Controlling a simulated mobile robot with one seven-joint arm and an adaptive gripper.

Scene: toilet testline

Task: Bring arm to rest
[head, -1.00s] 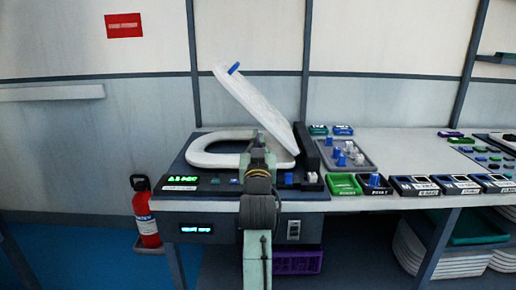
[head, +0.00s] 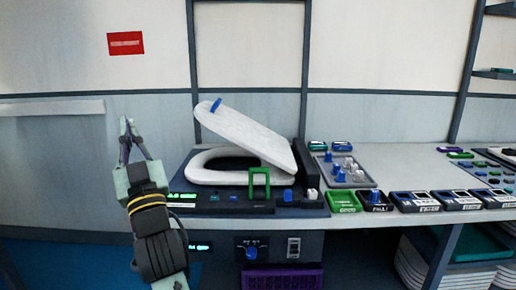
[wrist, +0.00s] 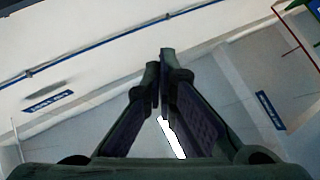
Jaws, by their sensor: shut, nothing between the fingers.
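My gripper (head: 126,124) is raised at the left of the head view, in front of the wall and left of the test bench. Its fingers point up and meet at the tips, with nothing between them. In the wrist view my gripper (wrist: 160,58) also shows its two dark fingers together, with wall and ceiling behind. A white toilet seat (head: 200,168) lies on the dark test fixture (head: 215,206), clear of my gripper. Its white lid (head: 245,137) is tilted part way up, with a blue piece on its upper edge.
A green frame (head: 259,172) stands at the fixture's front. A grey tray (head: 366,183), a green bin (head: 345,208) and several dark bins lie to the right. A purple crate (head: 282,279) sits under the bench. The space before the left wall is free.

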